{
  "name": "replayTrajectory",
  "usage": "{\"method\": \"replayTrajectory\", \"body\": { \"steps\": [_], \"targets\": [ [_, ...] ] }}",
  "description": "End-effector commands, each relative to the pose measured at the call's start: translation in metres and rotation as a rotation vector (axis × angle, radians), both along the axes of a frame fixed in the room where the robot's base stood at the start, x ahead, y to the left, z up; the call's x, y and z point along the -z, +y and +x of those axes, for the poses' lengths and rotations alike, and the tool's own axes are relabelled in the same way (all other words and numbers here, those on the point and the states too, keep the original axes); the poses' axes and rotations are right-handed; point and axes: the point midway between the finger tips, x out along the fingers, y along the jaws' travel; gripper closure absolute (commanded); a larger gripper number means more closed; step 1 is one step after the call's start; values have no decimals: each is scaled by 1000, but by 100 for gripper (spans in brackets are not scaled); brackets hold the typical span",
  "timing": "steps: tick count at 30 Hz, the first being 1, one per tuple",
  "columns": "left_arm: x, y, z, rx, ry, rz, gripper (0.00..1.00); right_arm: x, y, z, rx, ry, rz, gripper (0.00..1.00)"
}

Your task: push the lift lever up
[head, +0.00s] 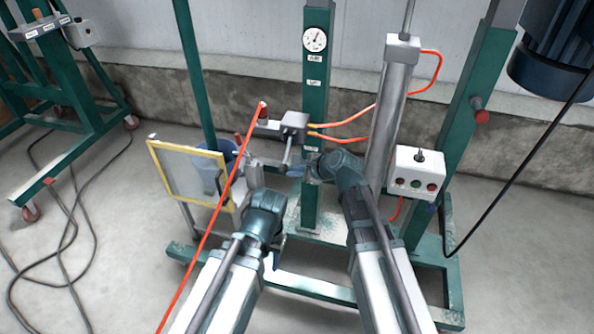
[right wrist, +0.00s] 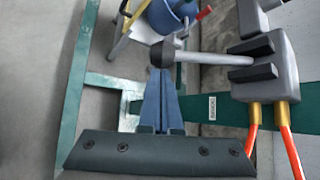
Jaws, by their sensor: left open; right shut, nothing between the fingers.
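The lift lever (head: 288,152) hangs down from a grey valve block (head: 294,124) on the green post. In the right wrist view the lever (right wrist: 208,58) runs from the valve block (right wrist: 262,62) to a dark round knob (right wrist: 163,54). My right gripper (head: 297,171) is shut and empty, close to the lever's lower end. Its blue fingertips (right wrist: 160,76) come right up to the knob; I cannot tell whether they touch. My left gripper (head: 251,174) is open, lower and to the left, near the yellow-framed panel; its fingers are small in view.
A yellow-framed panel (head: 190,173) and a blue bucket (head: 228,152) stand left of the post. Orange hoses (head: 345,140) run right to a cylinder (head: 390,110). A button box (head: 416,173) sits right.

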Motion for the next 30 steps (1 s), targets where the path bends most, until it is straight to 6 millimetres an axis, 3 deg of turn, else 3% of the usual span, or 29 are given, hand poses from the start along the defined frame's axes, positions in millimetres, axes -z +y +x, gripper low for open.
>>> {"method": "replayTrajectory", "body": {
  "steps": [11, 30],
  "targets": [
    [-1, 0, 0, 0, 0, 0, 50, -1, 0, 0, 0, 4, 1, 100],
    [-20, -1, 0, -1, 1, -4, 50, -11, 2, -6, 0, 115, 38, 100]
  ]
}}
